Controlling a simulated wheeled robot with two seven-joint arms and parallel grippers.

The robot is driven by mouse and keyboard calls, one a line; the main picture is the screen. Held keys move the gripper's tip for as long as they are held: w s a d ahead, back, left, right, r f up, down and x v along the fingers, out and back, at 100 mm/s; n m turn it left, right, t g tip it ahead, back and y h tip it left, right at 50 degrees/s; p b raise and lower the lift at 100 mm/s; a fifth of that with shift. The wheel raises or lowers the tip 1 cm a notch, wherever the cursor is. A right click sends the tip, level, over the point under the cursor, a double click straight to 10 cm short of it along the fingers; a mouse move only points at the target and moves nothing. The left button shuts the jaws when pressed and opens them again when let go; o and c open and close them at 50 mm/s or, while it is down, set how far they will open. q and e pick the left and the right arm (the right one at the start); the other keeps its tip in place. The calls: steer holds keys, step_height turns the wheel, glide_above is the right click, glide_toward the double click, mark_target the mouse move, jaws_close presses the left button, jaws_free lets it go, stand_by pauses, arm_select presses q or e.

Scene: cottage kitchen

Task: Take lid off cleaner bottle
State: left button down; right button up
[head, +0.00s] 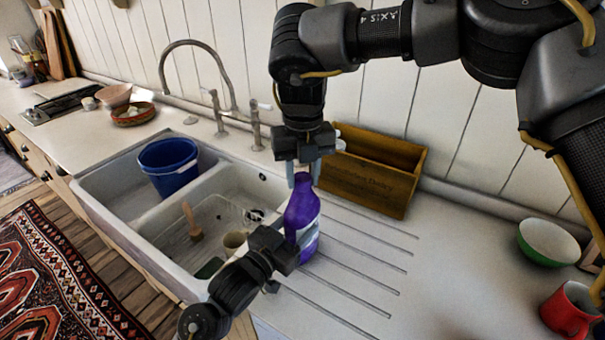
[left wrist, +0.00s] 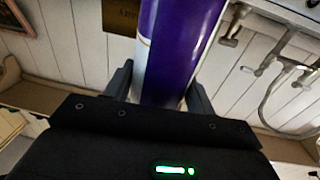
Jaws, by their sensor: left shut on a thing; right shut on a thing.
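The purple cleaner bottle (head: 302,215) stands upright on the ribbed draining board, just right of the sink. My left gripper (head: 292,244) is shut on the bottle's lower body from the near left side. The left wrist view shows the bottle (left wrist: 180,50) between the two fingers of this gripper (left wrist: 160,88), with its top out of frame. My right gripper (head: 304,174) comes down from above and is shut on the lid at the bottle's top. The fingers mostly hide the lid, and I cannot tell whether it is still seated on the neck.
A double white sink (head: 130,215) lies to the left, with a blue bucket (head: 168,166) and a brush (head: 191,222) in it. A wooden crate (head: 372,172) stands behind the bottle. A green bowl (head: 548,243) and red mug (head: 570,310) are at right. The counter between is clear.

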mark_target(303, 177)
arm_select(q)
steer(key=shift+f, duration=0.65)
arm_select(e)
steer(key=shift+r, duration=3.1)
arm_select(q)
steer(key=c, duration=0.7)
jaws_free()
steer(key=shift+c, duration=0.2)
steer(key=o, duration=0.3)
steer(key=shift+w+r, duration=0.1)
steer(key=shift+w, duration=0.05)
arm_select(e)
steer(key=shift+w+f, duration=0.15)
steer(key=shift+w, duration=0.05)
arm_select(q)
steer(key=shift+r, duration=0.15)
steer(key=b+v, duration=0.2)
steer(key=v, duration=1)
steer(key=shift+r, duration=0.1)
arm_select(e)
step_height(303, 177, down, 2)
steer(key=shift+s, duration=0.1)
